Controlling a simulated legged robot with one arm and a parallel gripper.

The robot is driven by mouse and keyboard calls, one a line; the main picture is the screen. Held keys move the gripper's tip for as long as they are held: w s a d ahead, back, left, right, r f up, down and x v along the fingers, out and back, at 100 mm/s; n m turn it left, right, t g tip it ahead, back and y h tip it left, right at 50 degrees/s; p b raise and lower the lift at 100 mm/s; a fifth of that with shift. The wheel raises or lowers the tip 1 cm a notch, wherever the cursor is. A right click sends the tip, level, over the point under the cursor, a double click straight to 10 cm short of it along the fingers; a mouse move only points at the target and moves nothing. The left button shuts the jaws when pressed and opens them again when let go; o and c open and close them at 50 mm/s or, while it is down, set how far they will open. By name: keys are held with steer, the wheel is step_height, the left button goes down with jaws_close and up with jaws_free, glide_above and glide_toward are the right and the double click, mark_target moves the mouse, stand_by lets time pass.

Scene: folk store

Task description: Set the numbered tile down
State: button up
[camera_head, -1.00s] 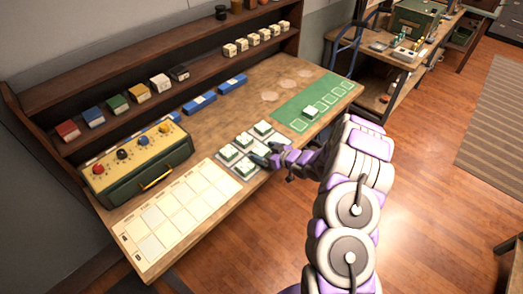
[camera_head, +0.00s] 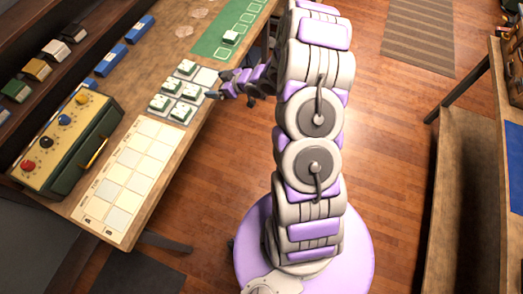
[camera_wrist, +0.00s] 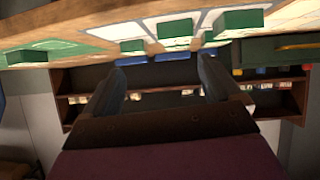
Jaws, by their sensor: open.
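Several white-and-green tiles sit at the desk's front edge in the head view. Another tile (camera_head: 230,37) rests on the green mat (camera_head: 205,46). My gripper (camera_head: 217,85) is just right of the tray tiles. In the wrist view my gripper (camera_wrist: 160,85) has its fingers apart with nothing between them. Tiles (camera_wrist: 132,45) (camera_wrist: 240,20) show upside down beyond the fingers. No numbers are legible.
A green box with coloured knobs (camera_head: 68,140) and a white grid card (camera_head: 130,175) lie to the left on the desk. Blue bars (camera_head: 111,60) lie before a shelf with coloured blocks (camera_head: 55,50). Open wooden floor (camera_head: 400,100) is at the right; another table stands beyond.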

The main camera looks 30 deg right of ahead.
steer(key=s+d+r+m+g+h, duration=0.1)
steer(key=s+r+m+g+h, duration=0.2)
steer(key=s+r, duration=0.35)
steer(key=s+d+r+m+g+h, duration=0.1)
steer(key=s+d+r+g+h, duration=0.1)
steer(key=s+r+h, duration=0.5)
steer(key=s+a+r+m+g+y, duration=0.1)
steer(key=s+a+r+g, duration=0.1)
steer(key=s, duration=0.8)
steer(key=s+a+r+m+g+y, duration=0.1)
steer(key=s+a+r, duration=0.3)
steer(key=s, duration=0.6)
steer(key=s+a+r+m+g+y, duration=0.1)
steer(key=s+a+r+g, duration=0.2)
steer(key=s, duration=0.8)
steer(key=shift+a+r+g+y, duration=0.15)
steer(key=shift+a+g+y, duration=0.3)
steer(key=shift+a, duration=0.45)
